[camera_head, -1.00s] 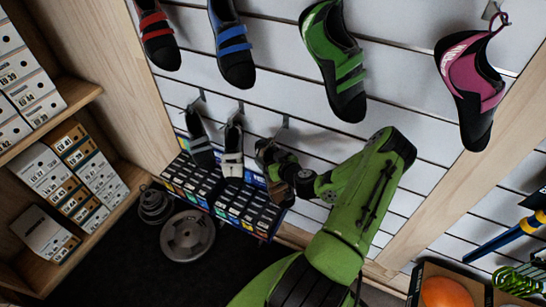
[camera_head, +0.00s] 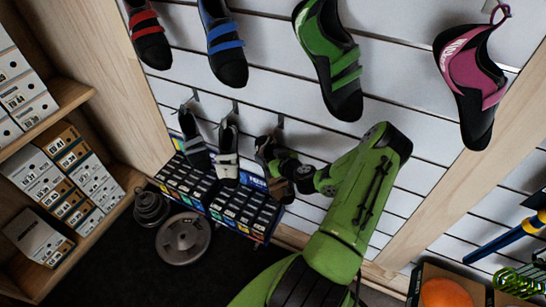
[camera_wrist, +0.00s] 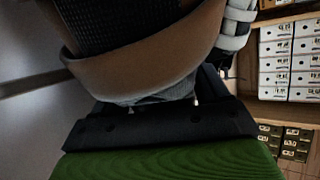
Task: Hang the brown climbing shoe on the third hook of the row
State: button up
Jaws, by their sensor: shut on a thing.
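The brown climbing shoe (camera_head: 279,188) is partly hidden by my gripper in the head view. It hangs low on the slatted wall, right of two hanging shoes. In the wrist view the brown shoe (camera_wrist: 150,62) fills the upper middle, with a brown band and dark textured fabric. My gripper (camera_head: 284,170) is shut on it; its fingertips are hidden. The third hook (camera_head: 281,121) of the lower row shows just above the shoe. A dark grey shoe (camera_head: 194,146) and a white-and-black shoe (camera_head: 228,155) hang on the first two hooks. I cannot tell whether the brown shoe touches its hook.
Red, blue, green (camera_head: 328,62) and pink (camera_head: 470,80) shoes hang above. A rack of small boxes (camera_head: 243,208) stands below the lower row. Weight plates (camera_head: 183,239) lie on the floor. Shelves of shoeboxes (camera_head: 68,165) stand at left. An orange ball (camera_head: 445,293) is at lower right.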

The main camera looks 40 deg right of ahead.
dwell(0.3)
jog(key=o, duration=1.2)
jog(key=p+v, duration=0.1)
jog(key=v, duration=0.7)
jog(key=p+v, duration=0.2)
jog(key=v, duration=0.6)
jog(key=shift+r, duration=0.25)
jog(key=shift+a, duration=0.1)
jog(key=shift+f, duration=0.15)
